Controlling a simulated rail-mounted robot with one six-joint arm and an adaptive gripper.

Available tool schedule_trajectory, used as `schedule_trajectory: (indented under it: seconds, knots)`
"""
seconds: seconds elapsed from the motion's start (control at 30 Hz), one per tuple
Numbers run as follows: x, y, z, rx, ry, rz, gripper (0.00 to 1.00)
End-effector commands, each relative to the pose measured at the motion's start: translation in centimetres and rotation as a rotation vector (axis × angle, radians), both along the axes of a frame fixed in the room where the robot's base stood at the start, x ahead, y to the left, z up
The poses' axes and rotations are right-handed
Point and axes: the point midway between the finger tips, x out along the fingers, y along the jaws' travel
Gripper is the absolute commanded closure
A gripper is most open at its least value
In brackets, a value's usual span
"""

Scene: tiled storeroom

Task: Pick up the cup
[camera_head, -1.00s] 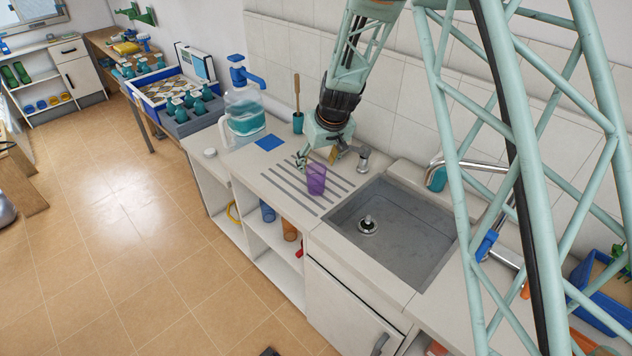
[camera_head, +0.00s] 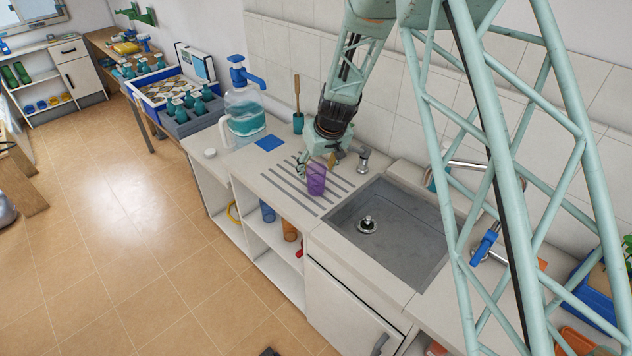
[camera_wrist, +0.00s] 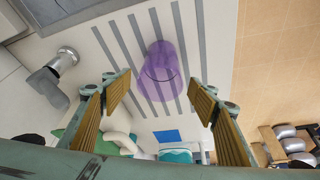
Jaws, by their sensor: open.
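The purple, see-through cup (camera_head: 316,178) stands upright on the grey-striped draining area of the counter (camera_head: 262,187), left of the sink. In the wrist view the cup (camera_wrist: 163,72) lies ahead of my gripper, between the lines of its two fingers and a little beyond their tips. My gripper (camera_head: 318,168) is low over the counter, just behind the cup in the head view. In the wrist view my gripper (camera_wrist: 160,93) has its fingers wide apart with nothing held between them. The far finger is partly hidden in the head view.
The sink (camera_head: 385,232) is right of the cup. A metal dispenser (camera_head: 363,159) stands close to my gripper at the sink's back corner. A water jug (camera_head: 244,110), a blue square (camera_head: 269,142) and a teal brush holder (camera_head: 298,122) are farther left. The counter's front edge is near the cup.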

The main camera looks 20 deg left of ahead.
Motion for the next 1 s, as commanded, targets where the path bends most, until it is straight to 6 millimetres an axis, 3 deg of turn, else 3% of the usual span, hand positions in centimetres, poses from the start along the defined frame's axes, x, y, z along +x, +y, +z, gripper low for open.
schedule_trajectory:
  seconds: [0.3,0.87,1.0]
  knots:
    - [0.5,0.5,-1.7,-0.001,-0.002,0.001,0.46]
    - [0.5,0.5,-1.7,0.000,-0.001,0.001,0.46]
    - [0.5,0.5,-1.7,0.000,-0.001,0.001,0.56]
